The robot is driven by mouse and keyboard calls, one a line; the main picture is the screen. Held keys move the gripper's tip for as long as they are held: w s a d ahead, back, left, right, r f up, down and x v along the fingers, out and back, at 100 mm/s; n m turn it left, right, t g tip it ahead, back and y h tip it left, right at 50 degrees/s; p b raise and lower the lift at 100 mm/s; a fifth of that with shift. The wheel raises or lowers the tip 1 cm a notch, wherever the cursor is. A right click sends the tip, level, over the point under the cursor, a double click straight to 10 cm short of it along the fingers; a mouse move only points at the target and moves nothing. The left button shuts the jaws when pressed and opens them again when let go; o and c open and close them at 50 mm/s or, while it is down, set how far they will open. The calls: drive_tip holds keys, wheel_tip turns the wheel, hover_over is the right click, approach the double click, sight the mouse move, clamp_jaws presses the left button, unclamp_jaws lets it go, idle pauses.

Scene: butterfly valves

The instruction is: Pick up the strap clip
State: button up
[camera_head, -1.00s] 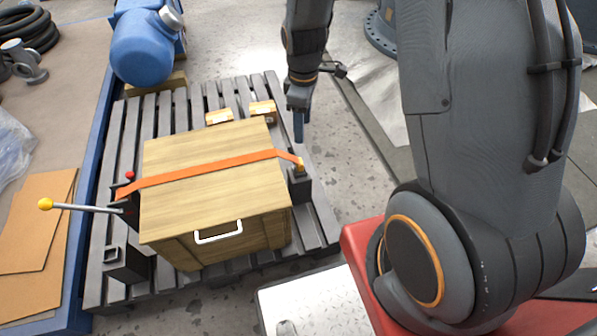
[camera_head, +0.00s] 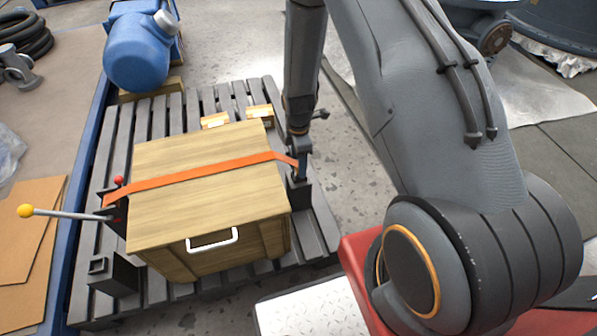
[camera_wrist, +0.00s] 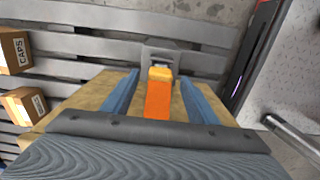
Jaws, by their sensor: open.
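The strap clip (camera_wrist: 160,74) is a small yellow piece at the end of an orange strap (camera_head: 205,175). The strap runs over a wooden crate (camera_head: 190,210). In the wrist view the clip sits at a dark bracket (camera_wrist: 160,54), which also shows right of the crate in the head view (camera_head: 300,193). My gripper (camera_head: 301,168) is low over that bracket and mostly hides the clip there. In the wrist view its two blue fingers are apart, one on each side of the clip and strap, with gaps visible. Finger depth around the clip is unclear.
The crate stands on a grey slatted pallet (camera_head: 88,290). A lever with a yellow knob (camera_head: 25,211) sticks out at left. Two small boxes (camera_head: 215,121) lie behind the crate. A blue motor (camera_head: 138,55) stands at the back.

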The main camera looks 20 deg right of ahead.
wheel_tip(320, 180, down, 2)
drive_tip(key=shift+f, duration=0.1)
drive_tip(key=c, duration=1.3)
